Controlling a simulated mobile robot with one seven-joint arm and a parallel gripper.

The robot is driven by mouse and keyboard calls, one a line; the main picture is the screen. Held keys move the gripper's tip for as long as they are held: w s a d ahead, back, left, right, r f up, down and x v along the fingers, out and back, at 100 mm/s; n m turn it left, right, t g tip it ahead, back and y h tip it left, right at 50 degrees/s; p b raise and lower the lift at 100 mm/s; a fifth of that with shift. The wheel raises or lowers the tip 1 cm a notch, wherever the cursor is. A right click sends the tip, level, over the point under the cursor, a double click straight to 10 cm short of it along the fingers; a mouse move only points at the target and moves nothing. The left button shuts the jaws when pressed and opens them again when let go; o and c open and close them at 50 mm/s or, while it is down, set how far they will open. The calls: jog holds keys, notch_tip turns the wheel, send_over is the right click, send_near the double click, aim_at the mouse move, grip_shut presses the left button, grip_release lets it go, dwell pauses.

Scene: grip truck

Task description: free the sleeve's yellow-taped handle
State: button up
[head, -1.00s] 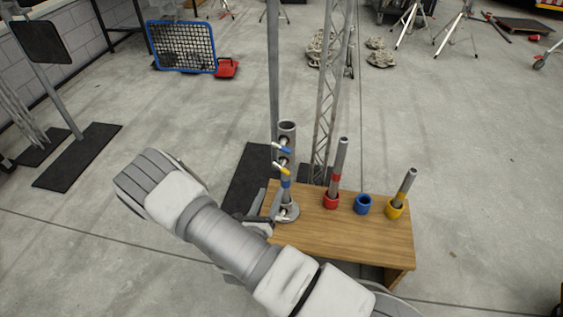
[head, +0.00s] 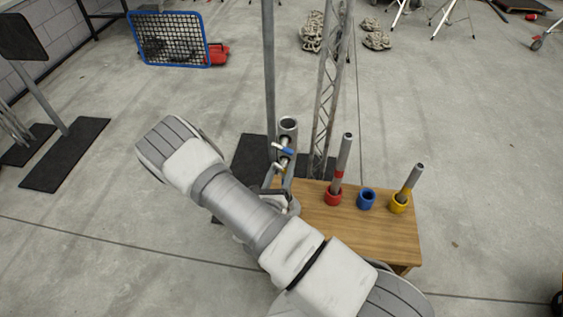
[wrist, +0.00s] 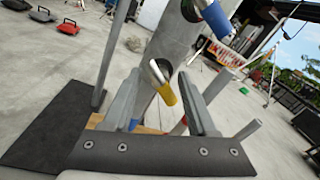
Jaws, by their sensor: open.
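The sleeve (head: 288,128) is an upright grey metal tube at the left end of the wooden bench. In the wrist view the sleeve (wrist: 176,40) fills the upper middle. Its yellow-taped handle (wrist: 166,94), a bare metal lever with a yellow end, sticks out towards me and slants down. A blue-taped handle (wrist: 216,18) sits higher and to the right. My gripper (wrist: 160,76) is open, with one finger on each side of the yellow handle in the picture; I see no clear contact. In the head view my arm hides most of my gripper and the lower sleeve.
The wooden bench (head: 350,232) carries a red cup (head: 334,198) and a yellow cup (head: 400,205), each with a grey tube, and an empty blue cup (head: 366,201). A tall pole (head: 268,75) and a lattice truss (head: 325,100) stand close behind the sleeve.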

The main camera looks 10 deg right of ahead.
jog(key=shift+w+d, duration=0.25)
jog(key=shift+w, duration=0.15)
